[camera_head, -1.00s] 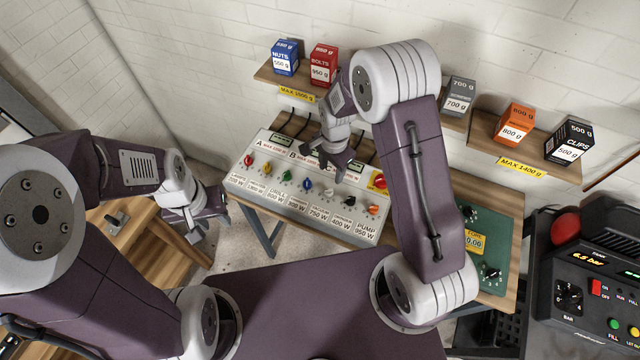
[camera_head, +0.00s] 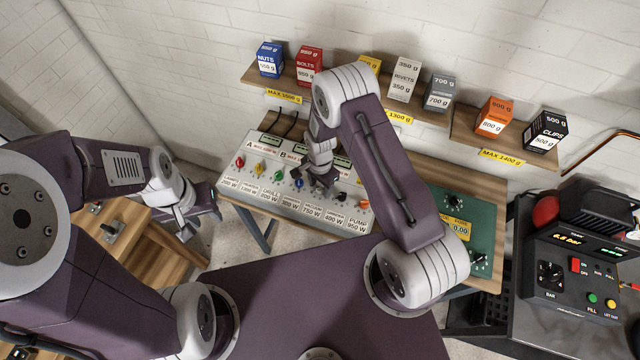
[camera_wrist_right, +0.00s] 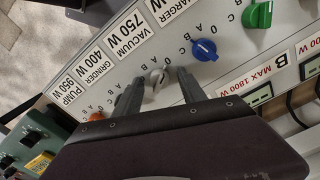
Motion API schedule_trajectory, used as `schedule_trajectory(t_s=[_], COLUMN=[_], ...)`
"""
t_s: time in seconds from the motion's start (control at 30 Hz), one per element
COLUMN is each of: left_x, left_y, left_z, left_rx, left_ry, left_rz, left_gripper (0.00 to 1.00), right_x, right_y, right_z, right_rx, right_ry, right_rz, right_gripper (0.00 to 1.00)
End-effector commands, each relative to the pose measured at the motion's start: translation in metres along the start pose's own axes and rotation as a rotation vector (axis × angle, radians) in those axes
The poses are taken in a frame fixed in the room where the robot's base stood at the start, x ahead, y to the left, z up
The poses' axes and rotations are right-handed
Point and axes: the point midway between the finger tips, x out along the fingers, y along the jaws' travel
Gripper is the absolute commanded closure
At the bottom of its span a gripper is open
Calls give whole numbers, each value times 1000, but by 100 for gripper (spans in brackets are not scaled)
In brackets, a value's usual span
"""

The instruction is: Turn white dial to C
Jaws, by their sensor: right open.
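The white dial (camera_wrist_right: 157,79) is on the sloped control panel, in the row of coloured dials, and shows as light grey in the right wrist view. My right gripper (camera_wrist_right: 156,76) is open, with one finger on each side of this dial; I cannot tell whether they touch it. The dial's pointer setting is too small to read surely. In the head view my right gripper (camera_head: 322,188) is low over the panel (camera_head: 285,201) and hides the white dial. My left gripper (camera_head: 203,213) looks open and empty, left of the panel.
A blue dial (camera_wrist_right: 204,50) and a green dial (camera_wrist_right: 258,14) are beside the white one; an orange dial (camera_head: 362,204) is at the row's right end. Shelves with boxes hang behind. A green panel (camera_head: 463,226) and a compressor (camera_head: 575,265) stand to the right.

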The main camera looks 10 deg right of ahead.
Motion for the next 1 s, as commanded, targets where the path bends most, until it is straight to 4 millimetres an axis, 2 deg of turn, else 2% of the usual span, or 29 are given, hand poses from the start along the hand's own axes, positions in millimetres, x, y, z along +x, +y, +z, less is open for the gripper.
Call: schedule_trajectory(t_s=[0.1,0.27,0.3,0.67,1.0], left_x=[0,0,0,5,20], left_y=[0,0,0,0,0], left_z=[0,0,0,0,2], left_rx=[0,0,0,0,0], left_ry=[0,0,0,0,0], left_rz=[0,0,0,0,0], left_gripper=[64,64,64,64,64], right_x=[0,0,0,0,2], right_y=[0,0,0,0,-1], right_z=[0,0,0,0,0], right_rx=[0,0,0,-54,-312], right_ry=[0,0,0,0,1], right_rz=[0,0,0,-1,-2], right_gripper=[52,96,100,100,100])
